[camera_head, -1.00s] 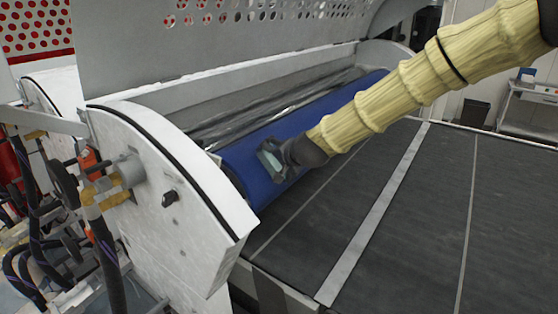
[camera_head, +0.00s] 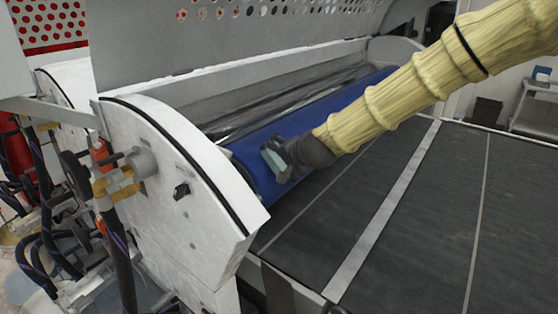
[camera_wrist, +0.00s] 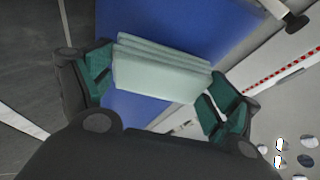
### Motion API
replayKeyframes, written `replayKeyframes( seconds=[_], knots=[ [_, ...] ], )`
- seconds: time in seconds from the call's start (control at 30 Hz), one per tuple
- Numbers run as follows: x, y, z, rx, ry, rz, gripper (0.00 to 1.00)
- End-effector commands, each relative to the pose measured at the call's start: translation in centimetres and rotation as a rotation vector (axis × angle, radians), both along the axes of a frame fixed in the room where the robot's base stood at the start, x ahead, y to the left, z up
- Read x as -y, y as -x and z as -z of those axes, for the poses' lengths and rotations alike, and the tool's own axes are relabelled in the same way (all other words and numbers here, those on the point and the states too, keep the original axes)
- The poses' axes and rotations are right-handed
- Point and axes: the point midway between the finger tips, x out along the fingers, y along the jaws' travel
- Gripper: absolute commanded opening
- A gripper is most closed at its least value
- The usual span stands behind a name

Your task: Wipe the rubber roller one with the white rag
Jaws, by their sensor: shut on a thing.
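The blue rubber roller (camera_head: 305,122) lies along the front of the machine, in front of a shiny metal roller (camera_head: 270,112). In the wrist view the blue roller (camera_wrist: 180,28) is behind the rag. My gripper (camera_head: 275,160) is at the near left part of the blue roller. In the wrist view my gripper (camera_wrist: 155,90) has its green-padded fingers on either side of the folded, pale white rag (camera_wrist: 158,75) and holds it. The rag is at the roller's surface; I cannot tell whether it touches. In the head view my arm's end hides part of the roller.
The white end panel (camera_head: 185,190) of the machine stands close to the left of my gripper. A dark conveyor belt (camera_head: 410,220) lies to the right. Hoses and valves (camera_head: 100,190) are at the far left. A perforated cover (camera_head: 230,45) rises behind the rollers.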

Motion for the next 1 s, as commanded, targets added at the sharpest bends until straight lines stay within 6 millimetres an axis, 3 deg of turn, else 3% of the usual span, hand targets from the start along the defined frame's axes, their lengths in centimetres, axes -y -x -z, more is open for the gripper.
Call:
replayKeyframes(
  seconds=[0.6, 1.0],
  knots=[
    [3.0, 2.0, -3.2, 0.002, -0.001, 0.003, 0.7],
    [3.2, 2.2, -3.4, 0.002, -0.001, 0.002, 0.7]
  ],
)
